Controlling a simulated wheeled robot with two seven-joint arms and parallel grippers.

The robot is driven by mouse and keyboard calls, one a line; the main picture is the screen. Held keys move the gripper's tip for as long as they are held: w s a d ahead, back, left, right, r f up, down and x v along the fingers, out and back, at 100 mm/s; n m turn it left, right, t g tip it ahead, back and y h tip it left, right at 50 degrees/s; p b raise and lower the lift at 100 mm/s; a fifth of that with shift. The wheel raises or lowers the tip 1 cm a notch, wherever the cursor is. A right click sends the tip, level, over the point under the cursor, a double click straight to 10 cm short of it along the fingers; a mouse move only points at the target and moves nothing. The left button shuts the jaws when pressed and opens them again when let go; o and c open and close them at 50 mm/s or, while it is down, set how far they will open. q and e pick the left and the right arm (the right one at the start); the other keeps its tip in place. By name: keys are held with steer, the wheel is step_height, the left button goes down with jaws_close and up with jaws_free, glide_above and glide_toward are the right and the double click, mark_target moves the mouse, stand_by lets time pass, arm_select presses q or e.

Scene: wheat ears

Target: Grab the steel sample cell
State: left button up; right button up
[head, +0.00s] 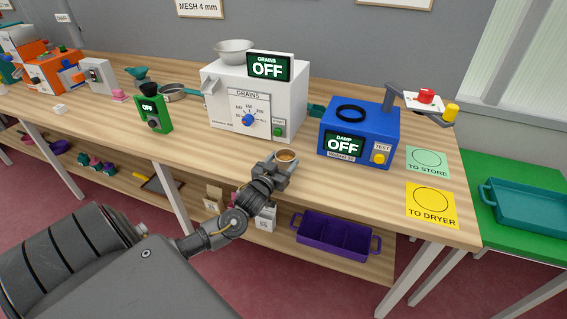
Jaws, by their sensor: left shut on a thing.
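The steel sample cell (286,155) is a small round cup with a pale metal rim and a brownish inside. It is upright at the front edge of the bench, in front of the white grain counter. My left gripper (280,165) reaches up from below the bench edge and is shut on the cell. The fingers hide its lower side, and I cannot tell whether it touches the bench. My right gripper is not in view.
A blue damp meter (357,130) with a dark ring on top stands to the right. The white grain counter (252,98) stands behind. Green (428,162) and yellow (431,204) mats lie at the right end. A purple crate (333,238) sits on the lower shelf.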

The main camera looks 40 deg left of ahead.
arm_select(q)
steer(key=shift+r+b, duration=0.4)
steer(key=shift+r, duration=0.65)
steer(key=s+a+r+b, duration=0.2)
steer(key=s+r, duration=0.8)
steer(key=s, duration=0.3)
steer(key=shift+s+a+r, duration=0.35)
steer(key=shift+f, duration=0.1)
